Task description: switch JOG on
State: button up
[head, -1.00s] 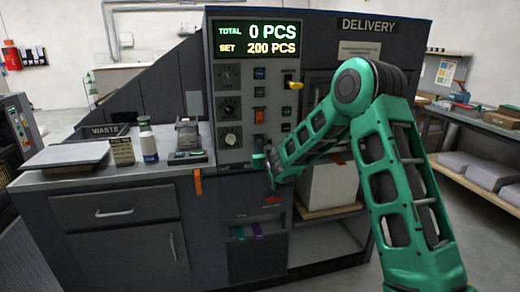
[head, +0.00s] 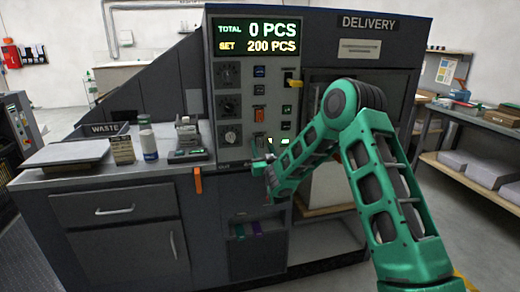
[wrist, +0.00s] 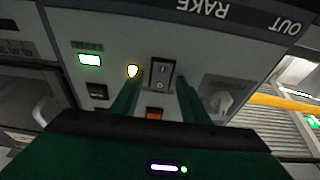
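A dark rocker switch (wrist: 161,75) sits on the grey panel in the wrist view, framed between my fingertips. No JOG label is legible, so I cannot tell whether this is JOG. Beside it a small yellowish lamp (wrist: 132,71) glows, and a green-white indicator (wrist: 89,59) is lit farther left. My gripper (wrist: 157,86) is empty, its two green fingers apart, pointing at the panel. I cannot tell whether they touch it. In the head view my gripper (head: 264,166) is at the lower edge of the control panel (head: 245,98), below the rocker (head: 259,142).
A rotary knob (wrist: 222,103) is right of the fingers in the wrist view; an orange switch (wrist: 155,113) lies partly behind the gripper. The display (head: 257,37) reads total 0, set 200. A white bottle (head: 148,144) and a small device (head: 187,142) stand on the counter.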

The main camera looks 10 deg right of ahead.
jog(key=shift+s, duration=0.1)
jog(key=v, duration=1)
jog(key=shift+s+f, duration=0.2)
jog(key=shift+d, duration=0.1)
jog(key=s+d+f+n+g+h, duration=0.1)
jog(key=s+d+f+g+h, duration=0.15)
jog(key=d+g, duration=0.5)
jog(key=s+d+r+m+g+h, duration=0.25)
jog(key=s+d+g, duration=0.25)
jog(key=s+d, duration=0.9)
jog(key=s+a+m+g+y, duration=0.1)
jog(key=s+g, duration=0.1)
jog(key=s, duration=1)
jog(key=s+a+r+m+g+y, duration=0.1)
jog(key=s+a+m+g+y, duration=0.1)
jog(key=s, duration=1)
jog(key=s+a+r+m+g+y, duration=0.1)
jog(key=s+g, duration=0.3)
jog(key=s, duration=0.8)
jog(key=shift+s+a+m+y, duration=0.35)
jog(key=shift+m+y, duration=0.1)
jog(key=shift+y, duration=0.15)
